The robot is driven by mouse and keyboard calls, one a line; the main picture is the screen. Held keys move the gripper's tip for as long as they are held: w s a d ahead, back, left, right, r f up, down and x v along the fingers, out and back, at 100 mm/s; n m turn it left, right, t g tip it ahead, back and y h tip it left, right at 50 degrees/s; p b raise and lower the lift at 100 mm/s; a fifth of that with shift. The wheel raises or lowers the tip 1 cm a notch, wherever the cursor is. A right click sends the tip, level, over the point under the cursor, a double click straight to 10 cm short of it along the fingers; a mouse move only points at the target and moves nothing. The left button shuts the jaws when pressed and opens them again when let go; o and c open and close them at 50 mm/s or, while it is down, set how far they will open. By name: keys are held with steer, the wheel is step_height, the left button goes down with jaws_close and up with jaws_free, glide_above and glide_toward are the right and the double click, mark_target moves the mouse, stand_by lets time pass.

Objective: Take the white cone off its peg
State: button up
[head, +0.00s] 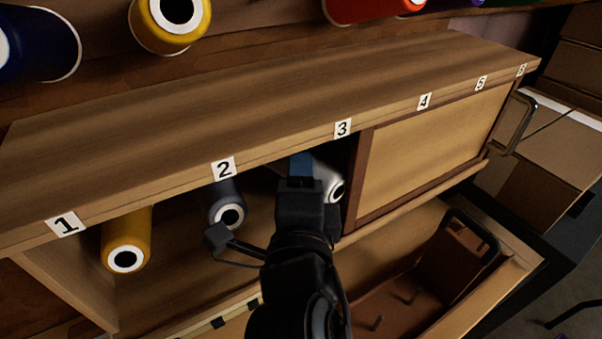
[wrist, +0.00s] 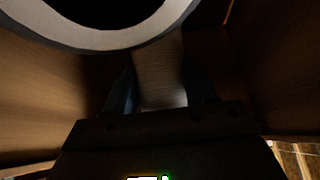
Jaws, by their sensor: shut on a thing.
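The white cone (head: 335,190) sits in the cubby under the label 3, its ringed end facing out. My gripper (head: 302,168) reaches into that cubby and covers the cone's left part. In the wrist view the cone's pale ring and dark hole (wrist: 120,38) fill the upper left. Its shaded body (wrist: 160,82) lies between the two fingers of my gripper (wrist: 160,95), which is shut on it. The peg is hidden, so I cannot tell how far the cone sits on it.
A yellow cone (head: 127,240) hangs under label 1 and a dark grey cone (head: 227,205) under label 2. A closed wooden panel (head: 435,140) stands right of the cubby. The shelf top (head: 220,115) lies just above my gripper. An open drawer with a brown tray (head: 385,310) is below right.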

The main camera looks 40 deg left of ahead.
mark_target(336, 184)
steer(key=shift+s+d+r+p, duration=0.1)
steer(key=shift+s+d+p, duration=0.1)
steer(key=shift+d, duration=0.2)
steer(key=shift+s+d+r+p, duration=0.1)
steer(key=shift+d+p, duration=0.1)
steer(key=shift+d, duration=0.15)
jaws_close()
steer(key=d, duration=0.2)
steer(key=s+d+r+p, duration=0.1)
steer(key=d, duration=0.1)
steer(key=s+d, duration=0.1)
steer(key=d, duration=0.1)
steer(key=shift+s+d+r+p, duration=0.25)
steer(key=shift+d+r+p, duration=0.05)
steer(key=shift+p, duration=0.1)
steer(key=shift+c, duration=1.5)
jaws_free()
steer(key=o, duration=0.4)
steer(key=shift+a+f, duration=0.1)
steer(key=shift+a, duration=0.05)
steer(key=shift+o, duration=0.2)
steer(key=shift+s, duration=0.1)
steer(key=shift+f, duration=0.1)
